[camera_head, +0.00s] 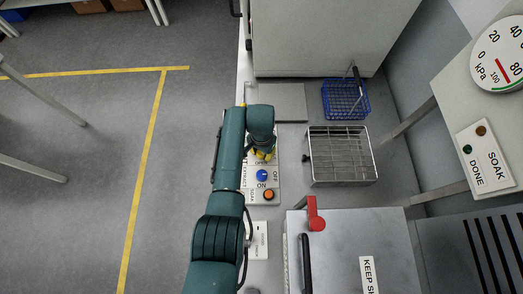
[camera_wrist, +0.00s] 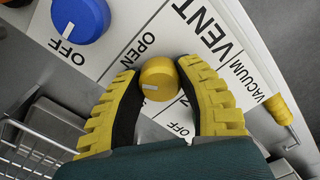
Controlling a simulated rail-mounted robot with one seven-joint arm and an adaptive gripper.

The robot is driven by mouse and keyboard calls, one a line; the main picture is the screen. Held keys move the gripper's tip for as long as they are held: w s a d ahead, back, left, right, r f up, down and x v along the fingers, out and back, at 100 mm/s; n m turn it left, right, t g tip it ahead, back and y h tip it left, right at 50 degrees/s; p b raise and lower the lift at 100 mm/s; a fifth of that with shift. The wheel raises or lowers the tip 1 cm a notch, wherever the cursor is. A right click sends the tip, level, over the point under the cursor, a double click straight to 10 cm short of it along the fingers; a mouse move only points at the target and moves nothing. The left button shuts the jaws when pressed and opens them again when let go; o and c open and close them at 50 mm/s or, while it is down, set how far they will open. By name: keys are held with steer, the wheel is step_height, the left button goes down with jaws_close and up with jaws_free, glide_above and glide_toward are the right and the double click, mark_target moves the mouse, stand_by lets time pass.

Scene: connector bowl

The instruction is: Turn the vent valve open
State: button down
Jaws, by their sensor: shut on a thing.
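The yellow round knob (camera_wrist: 158,78) stands on the white labelled panel (camera_wrist: 112,62), with a VENT label and an OPEN label close by. Its white mark faces the lower left in the wrist view; I cannot tell for sure which label it lines up with. My gripper (camera_wrist: 160,70) is shut on this knob, with one ridged yellow finger on each side. In the head view my gripper (camera_head: 264,154) is over the panel (camera_head: 250,187), beside the OPEN label, and it hides the knob.
A blue knob (camera_head: 262,175) and an orange button (camera_head: 268,195) are on the panel near my gripper. A yellow-handled tap (camera_wrist: 281,107) is at the right in the wrist view. A wire rack (camera_head: 342,132), a blue basket (camera_head: 345,100) and a red lever (camera_head: 315,215) lie to the right.

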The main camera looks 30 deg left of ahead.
steer(key=m, duration=0.6)
steer(key=shift+m, duration=0.4)
stand_by(0.3)
steer(key=c, duration=0.6)
jaws_free()
steer(key=shift+p, duration=0.3)
step_height(320, 180, up, 12)
